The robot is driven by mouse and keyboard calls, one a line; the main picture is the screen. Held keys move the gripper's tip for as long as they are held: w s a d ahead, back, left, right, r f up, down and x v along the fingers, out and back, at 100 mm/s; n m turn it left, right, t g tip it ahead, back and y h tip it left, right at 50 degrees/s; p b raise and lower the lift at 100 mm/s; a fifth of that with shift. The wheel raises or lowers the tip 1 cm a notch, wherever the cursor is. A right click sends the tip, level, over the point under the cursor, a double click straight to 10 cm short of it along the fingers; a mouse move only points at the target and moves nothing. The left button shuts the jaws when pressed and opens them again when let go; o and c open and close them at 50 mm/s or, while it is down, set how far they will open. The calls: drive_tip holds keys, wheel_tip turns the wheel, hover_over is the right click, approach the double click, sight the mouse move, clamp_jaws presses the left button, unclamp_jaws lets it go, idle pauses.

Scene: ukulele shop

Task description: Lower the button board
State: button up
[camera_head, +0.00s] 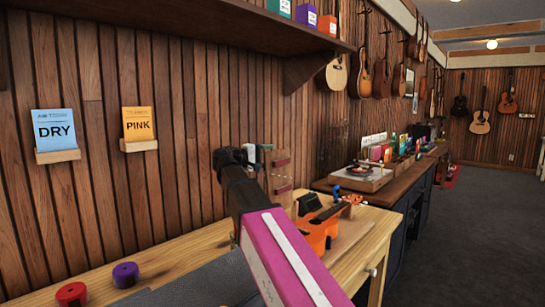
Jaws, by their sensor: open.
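A small upright board (281,193) with reddish-brown strips and small pale marks stands at the wall behind the workbench. It looks like the button board, but its details are too small to be sure. My gripper (256,158) is just left of the board's top, at the end of my pink and black arm. The gripper is open, and I see nothing held in it. My arm hides the board's lower left and part of the bench. I cannot tell whether the gripper touches the board.
DRY (54,128) and PINK (138,124) cards hang on the wall. A shelf (240,22) juts out above. The right floor is clear.

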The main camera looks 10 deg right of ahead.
drive_tip(key=v, duration=0.9)
drive_tip(key=shift+w, duration=0.15)
drive_tip(key=w+d+n, duration=0.1)
drive_tip(key=w+d, duration=0.3)
drive_tip(key=d, duration=0.5)
drive_tip(key=shift+w+f+h, duration=0.25)
drive_tip(key=shift+f+h, duration=0.05)
drive_tip(key=shift+d, duration=0.1)
